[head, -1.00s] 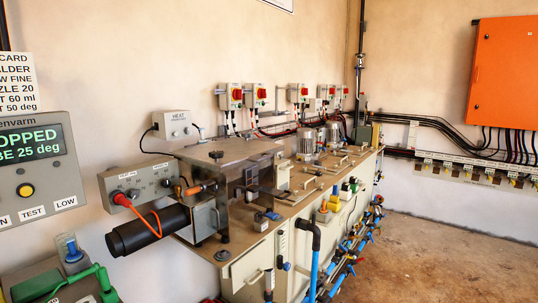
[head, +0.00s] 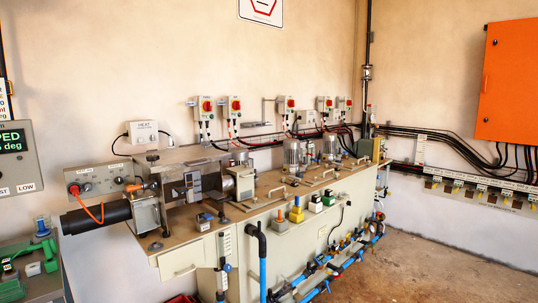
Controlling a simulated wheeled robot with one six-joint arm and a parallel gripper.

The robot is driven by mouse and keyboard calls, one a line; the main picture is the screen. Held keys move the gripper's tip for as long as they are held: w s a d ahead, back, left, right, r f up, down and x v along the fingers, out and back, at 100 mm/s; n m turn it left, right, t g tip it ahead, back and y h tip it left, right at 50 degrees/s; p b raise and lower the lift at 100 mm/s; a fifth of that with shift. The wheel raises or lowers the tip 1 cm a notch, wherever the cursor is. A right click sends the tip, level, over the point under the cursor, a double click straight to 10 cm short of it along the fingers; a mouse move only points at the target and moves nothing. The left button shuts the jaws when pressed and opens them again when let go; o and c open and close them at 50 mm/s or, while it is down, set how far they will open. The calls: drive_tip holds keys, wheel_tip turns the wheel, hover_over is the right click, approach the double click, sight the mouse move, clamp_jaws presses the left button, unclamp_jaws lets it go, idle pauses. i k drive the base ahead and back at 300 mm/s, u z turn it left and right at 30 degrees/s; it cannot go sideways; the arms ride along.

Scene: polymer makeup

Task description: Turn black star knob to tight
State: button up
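I cannot tell for sure which part is the black star knob. A small dark knob (head: 152,157) stands on top of the metal box at the left end of the bench. Another dark round knob (head: 155,246) sits lower on the bench's front left corner. Both are too small to show a star shape or whether they are tight. My gripper is not in view.
The long bench (head: 190,215) with motors and valves runs along the wall. A black cylinder (head: 95,216) sticks out left below a grey control box (head: 98,178). Blue pipes (head: 330,268) run along the bench front. Bare floor (head: 430,262) lies to the right.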

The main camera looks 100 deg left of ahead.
sight(152, 158)
drive_tip(key=u, duration=2.7)
drive_tip(key=i, duration=2.7)
drive_tip(key=u, duration=1.9)
